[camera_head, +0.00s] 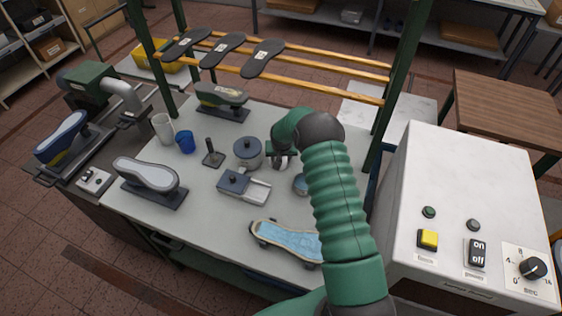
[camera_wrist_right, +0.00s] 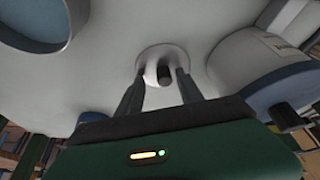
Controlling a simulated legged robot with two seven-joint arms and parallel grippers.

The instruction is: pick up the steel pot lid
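The steel pot lid (camera_wrist_right: 152,58) is a pale round disc with a dark knob (camera_wrist_right: 164,74), lying on the light tabletop in the right wrist view. In the head view only a bit of it (camera_head: 281,165) shows under my right gripper (camera_head: 281,154). In the wrist view my right gripper (camera_wrist_right: 161,78) is open, with its two dark fingers on either side of the knob and gaps visible. I cannot tell how far the fingertips reach down around it. My left gripper is not in view.
A lidded grey pot (camera_head: 247,155) stands just left of my gripper, and a small round container (camera_head: 300,185) to its right. A green-posted rack (camera_head: 381,95) stands behind; a white control box (camera_head: 455,180) is right.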

